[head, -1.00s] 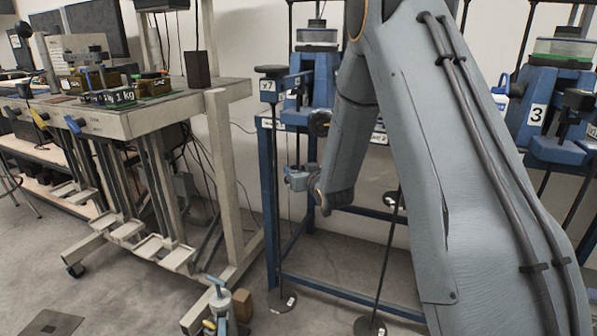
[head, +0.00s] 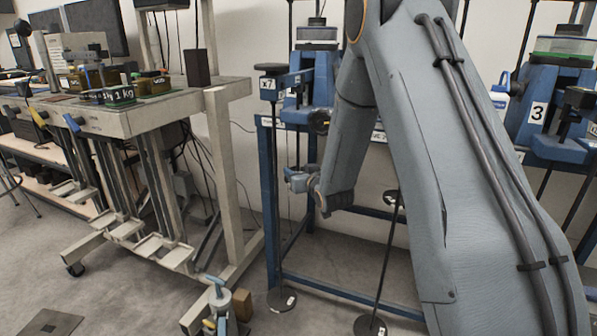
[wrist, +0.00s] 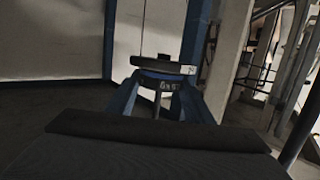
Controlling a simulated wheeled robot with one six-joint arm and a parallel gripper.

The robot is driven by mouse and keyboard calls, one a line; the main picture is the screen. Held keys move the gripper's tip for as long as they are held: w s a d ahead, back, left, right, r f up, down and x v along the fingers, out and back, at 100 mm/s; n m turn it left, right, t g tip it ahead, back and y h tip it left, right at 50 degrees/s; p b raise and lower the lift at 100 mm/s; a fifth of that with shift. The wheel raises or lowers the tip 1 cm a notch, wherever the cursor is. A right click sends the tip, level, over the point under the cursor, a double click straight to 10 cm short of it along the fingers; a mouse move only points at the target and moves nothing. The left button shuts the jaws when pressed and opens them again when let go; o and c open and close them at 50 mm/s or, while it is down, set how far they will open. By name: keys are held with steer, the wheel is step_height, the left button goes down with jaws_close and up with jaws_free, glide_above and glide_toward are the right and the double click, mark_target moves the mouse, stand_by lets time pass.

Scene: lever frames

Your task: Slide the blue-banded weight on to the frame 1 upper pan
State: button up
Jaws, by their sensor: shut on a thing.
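In the wrist view a dark slab (wrist: 155,150) fills the bottom edge, close to the camera. It looks like the weight in my gripper; its band is not visible and the fingertips cannot be made out. Ahead of it, apart, a dark round plate with a knob (wrist: 163,68) sits on a blue stand with a small white label, its number too small to read. I cannot tell which frame is frame 1.
Another blue frame marked 3 (head: 538,113) stands at right. Round plates on rods hang low, one at the x7 frame (head: 281,300) and one to its right (head: 370,326). Blue rails run between.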

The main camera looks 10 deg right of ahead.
steer(key=o, duration=1.3)
steer(key=shift+s, duration=0.15)
steer(key=p+v, duration=0.3)
steer(key=v, duration=0.3)
steer(key=shift+s, duration=0.35)
steer(key=shift+r, duration=0.1)
